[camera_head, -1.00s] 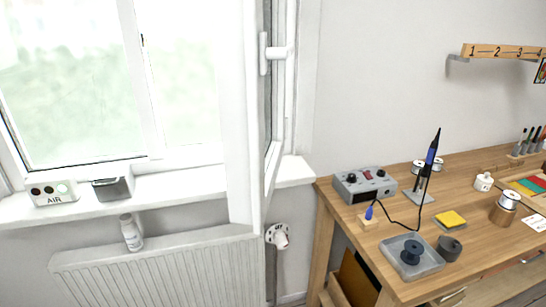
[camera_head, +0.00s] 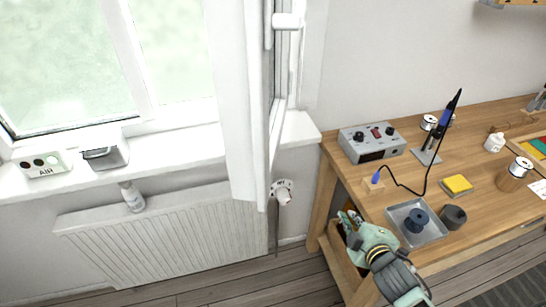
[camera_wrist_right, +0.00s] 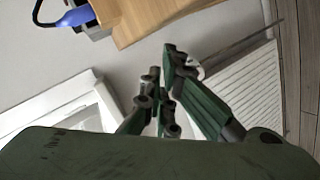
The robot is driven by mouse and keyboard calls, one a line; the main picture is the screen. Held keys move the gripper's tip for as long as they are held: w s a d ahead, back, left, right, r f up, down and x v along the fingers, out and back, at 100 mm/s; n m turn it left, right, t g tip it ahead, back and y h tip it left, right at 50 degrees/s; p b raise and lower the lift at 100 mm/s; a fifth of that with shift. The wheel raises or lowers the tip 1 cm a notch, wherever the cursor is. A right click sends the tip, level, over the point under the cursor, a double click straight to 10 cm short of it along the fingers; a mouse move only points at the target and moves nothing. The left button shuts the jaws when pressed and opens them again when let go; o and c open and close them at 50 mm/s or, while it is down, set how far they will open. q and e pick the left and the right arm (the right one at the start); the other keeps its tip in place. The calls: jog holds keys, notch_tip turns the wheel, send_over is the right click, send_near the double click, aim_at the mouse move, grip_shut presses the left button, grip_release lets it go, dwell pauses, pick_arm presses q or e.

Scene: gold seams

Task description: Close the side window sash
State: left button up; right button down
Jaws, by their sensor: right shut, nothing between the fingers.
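The white side window sash (camera_head: 236,110) stands swung open into the room, edge-on to me, over the sill and radiator. Its white handle (camera_head: 287,21) shows at the top of the head view. My right gripper (camera_head: 350,226) is low in front of the workbench's left end, to the right of the sash and apart from it. It is shut and empty. In the right wrist view its dark green fingers (camera_wrist_right: 166,85) point away toward the wall. My left gripper is not in view.
The workbench (camera_head: 395,190) carries a grey control box (camera_head: 371,141), a soldering iron and a tray (camera_head: 431,236). The radiator (camera_head: 165,240) and its valve (camera_head: 283,192) are below the sash. The sill (camera_head: 180,155) holds an AIR box (camera_head: 41,164) and a grey container (camera_head: 103,153).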

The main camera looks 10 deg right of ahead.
jog(key=w+a+r+n+t+y, duration=0.1)
jog(key=a+r+n+t+y, duration=0.1)
jog(key=r+n+y, duration=0.75)
jog(key=w+a+r+n+t+y, duration=0.1)
jog(key=w+a+r+n+y, duration=0.2)
jog(key=r+n, duration=1.1)
jog(key=n+g+y+p, duration=0.6)
jog(key=n+g+p, duration=0.25)
jog(key=n, duration=0.65)
send_near(268, 169)
jog(key=shift+m+g, duration=0.25)
jog(key=x, duration=0.6)
jog(key=shift+w+r, duration=0.25)
jog(key=shift+r, duration=0.1)
jog(key=shift+w+a+f, duration=0.1)
jog(key=shift+a+f, duration=0.1)
jog(key=shift+a, duration=0.25)
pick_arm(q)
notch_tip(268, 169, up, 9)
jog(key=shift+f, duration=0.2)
